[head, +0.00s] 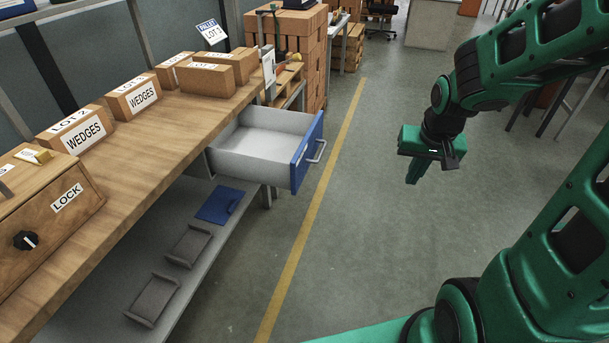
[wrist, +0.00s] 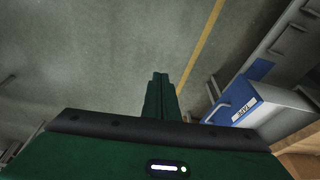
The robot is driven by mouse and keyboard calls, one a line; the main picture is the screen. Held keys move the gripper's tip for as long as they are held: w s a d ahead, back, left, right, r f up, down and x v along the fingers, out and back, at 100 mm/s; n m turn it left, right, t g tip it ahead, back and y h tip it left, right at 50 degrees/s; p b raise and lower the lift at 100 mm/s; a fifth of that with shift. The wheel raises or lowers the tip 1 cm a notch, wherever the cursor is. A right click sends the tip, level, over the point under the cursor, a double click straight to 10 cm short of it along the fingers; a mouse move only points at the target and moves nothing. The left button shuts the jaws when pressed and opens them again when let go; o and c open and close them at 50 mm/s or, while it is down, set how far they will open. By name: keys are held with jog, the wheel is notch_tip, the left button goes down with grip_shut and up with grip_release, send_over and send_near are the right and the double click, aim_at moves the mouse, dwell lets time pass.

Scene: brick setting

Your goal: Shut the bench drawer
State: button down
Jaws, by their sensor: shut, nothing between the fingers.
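The bench drawer (head: 265,143) is pulled out from under the wooden bench top. It has light grey walls, looks empty inside, and has a blue front (head: 307,152) with a pale bar handle (head: 317,152). My gripper (head: 412,176) hangs over the open floor to the right of the drawer, apart from it, with its fingers together and nothing held. In the wrist view my gripper (wrist: 157,92) points away over the floor, and the drawer's blue front (wrist: 238,108) with a white label shows to its right. The label's text is too small to read surely.
The wooden bench (head: 130,135) carries boxes marked WEDGES (head: 80,132) and a wooden LOCK box (head: 45,215) with a black knob. A lower shelf (head: 95,290) holds grey trays and a blue item. Brick stacks (head: 295,50) stand behind. The floor around the yellow line (head: 315,210) is clear.

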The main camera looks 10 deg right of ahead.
jog(key=w+a+f+t+y, duration=0.1)
jog(key=w+a+f, duration=0.2)
jog(key=w+a, duration=0.15)
jog(key=w+a+f+t, duration=0.1)
jog(key=w+a+f, duration=0.15)
jog(key=w, duration=0.25)
jog(key=t+y, duration=0.2)
jog(key=y, duration=0.1)
send_near(300, 178)
notch_tip(300, 178, down, 3)
jog(key=d, duration=0.2)
jog(key=w+a, duration=0.2)
jog(key=a, duration=0.1)
jog(key=shift+a+f, duration=0.1)
jog(key=shift+a, duration=0.05)
jog(key=shift+w, duration=0.15)
